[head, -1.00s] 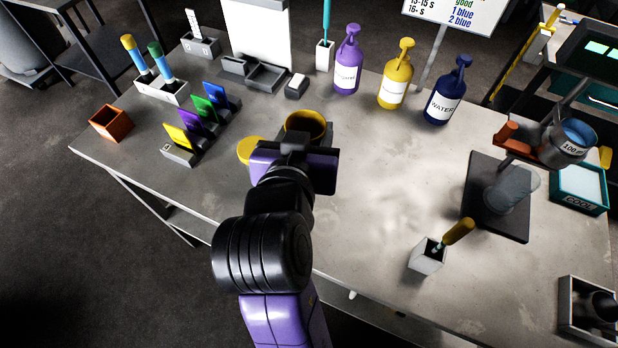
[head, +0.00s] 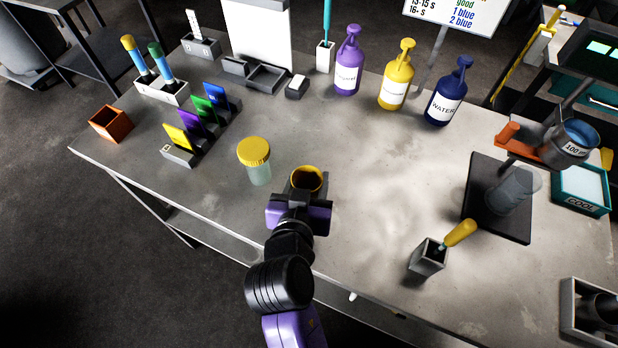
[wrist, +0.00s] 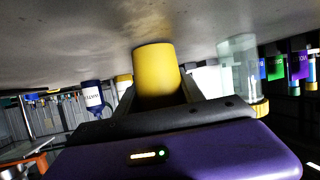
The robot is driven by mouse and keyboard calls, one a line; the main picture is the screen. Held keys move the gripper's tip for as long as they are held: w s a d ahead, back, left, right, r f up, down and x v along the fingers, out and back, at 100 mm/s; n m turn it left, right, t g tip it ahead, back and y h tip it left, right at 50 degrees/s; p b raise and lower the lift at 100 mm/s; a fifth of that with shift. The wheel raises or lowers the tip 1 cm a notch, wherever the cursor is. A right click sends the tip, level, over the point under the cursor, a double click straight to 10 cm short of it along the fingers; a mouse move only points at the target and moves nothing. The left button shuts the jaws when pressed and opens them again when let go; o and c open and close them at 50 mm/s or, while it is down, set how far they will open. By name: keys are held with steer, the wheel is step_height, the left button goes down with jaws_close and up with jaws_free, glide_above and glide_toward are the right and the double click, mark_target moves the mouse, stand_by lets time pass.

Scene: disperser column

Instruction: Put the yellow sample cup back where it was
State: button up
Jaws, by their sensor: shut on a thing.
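The yellow sample cup (head: 307,176) is open at the top, with a dark inside. My gripper (head: 306,188) is shut on it near the front-middle of the table. In the wrist view, which is upside down, the yellow cup (wrist: 156,70) stands between my two fingers (wrist: 160,95). Its base is at or very near the tabletop; I cannot tell whether it touches. The cup looks upright.
A clear jar with a yellow lid (head: 255,158) stands just left of the cup. Coloured cards in holders (head: 198,122) and an orange box (head: 111,123) are further left. Several bottles (head: 396,78) stand behind.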

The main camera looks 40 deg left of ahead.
steer(key=shift+f, duration=0.15)
steer(key=o, duration=1.5)
steer(key=shift+c, duration=0.2)
steer(key=shift+r, duration=0.25)
steer(key=v, duration=1.2)
steer(key=shift+b, duration=0.35)
